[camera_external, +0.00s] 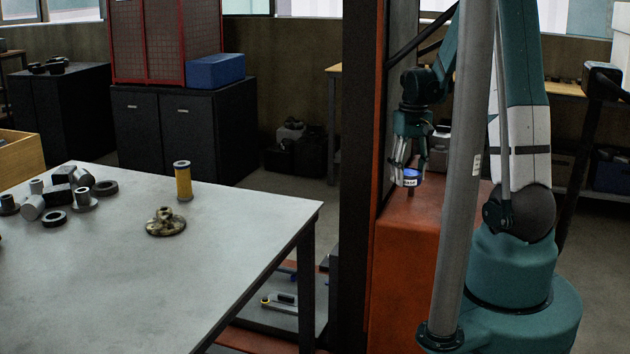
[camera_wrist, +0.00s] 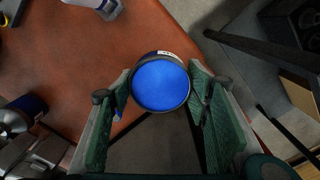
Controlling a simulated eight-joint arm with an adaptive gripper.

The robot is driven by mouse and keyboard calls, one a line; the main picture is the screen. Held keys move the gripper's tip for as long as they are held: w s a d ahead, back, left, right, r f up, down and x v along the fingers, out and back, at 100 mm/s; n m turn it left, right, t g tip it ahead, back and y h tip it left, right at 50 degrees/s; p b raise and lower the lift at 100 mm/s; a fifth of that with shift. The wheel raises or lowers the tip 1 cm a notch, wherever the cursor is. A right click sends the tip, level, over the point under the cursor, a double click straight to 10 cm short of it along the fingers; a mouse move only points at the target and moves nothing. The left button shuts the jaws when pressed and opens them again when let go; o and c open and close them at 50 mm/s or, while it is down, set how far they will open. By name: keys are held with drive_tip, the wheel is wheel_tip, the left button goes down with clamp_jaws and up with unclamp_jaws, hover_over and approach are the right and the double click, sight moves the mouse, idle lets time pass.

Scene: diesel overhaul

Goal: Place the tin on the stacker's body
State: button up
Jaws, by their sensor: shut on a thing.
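The tin (camera_external: 410,179) is a small round can with a blue top and a pale label. Its blue lid (camera_wrist: 160,86) faces the camera in the wrist view. My gripper (camera_external: 409,168) is shut on the tin, with a green finger on each side of it in the wrist view (camera_wrist: 160,80). The tin looks upright. The stacker's body (camera_external: 405,260) is an orange-red block with a flat top. In the wrist view the orange surface (camera_wrist: 60,65) lies behind the tin, which overlaps its right edge. I cannot tell how large the gap beneath the tin is.
A dark mast (camera_external: 357,180) stands left of the stacker's body. A white-labelled bottle (camera_wrist: 98,5) and a dark blue can (camera_wrist: 22,113) show on the orange surface's side. A grey table (camera_external: 150,260) with several metal parts and a yellow cylinder (camera_external: 183,182) stands left.

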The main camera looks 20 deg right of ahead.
drive_tip(key=shift+d+f, duration=0.15)
drive_tip(key=shift+f, duration=0.1)
drive_tip(key=shift+f, duration=0.1)
hover_over(393, 208)
drive_tip(key=shift+s+f+b, duration=0.1)
drive_tip(key=shift+f+b, duration=0.35)
drive_tip(key=shift+f, duration=2.6)
drive_tip(key=shift+f, duration=0.1)
drive_tip(key=shift+f+b, duration=0.35)
drive_tip(key=shift+f, duration=1.4)
drive_tip(key=shift+f, duration=0.15)
drive_tip(key=o, duration=1.1)
